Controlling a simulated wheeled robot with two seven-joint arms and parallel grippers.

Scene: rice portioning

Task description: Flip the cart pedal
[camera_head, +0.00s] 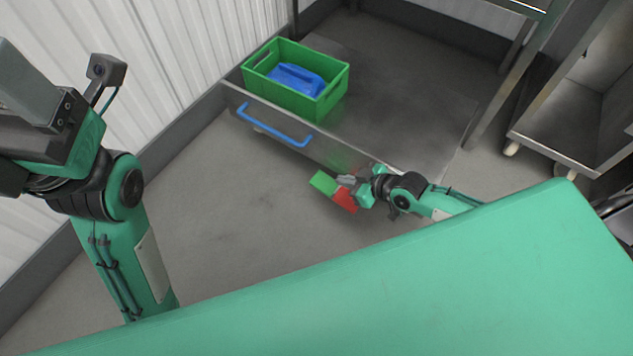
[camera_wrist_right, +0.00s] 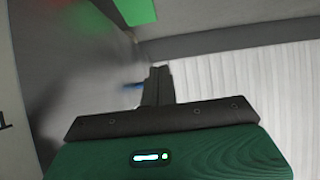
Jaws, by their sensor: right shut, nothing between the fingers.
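The cart pedal has a green plate (camera_head: 323,183) and a red plate (camera_head: 345,200), low at the front edge of the steel cart (camera_head: 400,125). My right gripper (camera_head: 346,181) is shut and empty, with its fingertips close beside the pedal; I cannot tell whether they touch it. In the right wrist view the shut fingers (camera_wrist_right: 157,85) point along the cart's steel side.
A green crate (camera_head: 330,98) holding a blue item (camera_head: 297,80) stands on the cart. A blue handle (camera_head: 272,127) is on the cart's front. A white corrugated wall (camera_head: 150,60) is at the left, and a steel rack (camera_head: 560,130) at the right. The floor (camera_head: 250,205) before the cart is clear.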

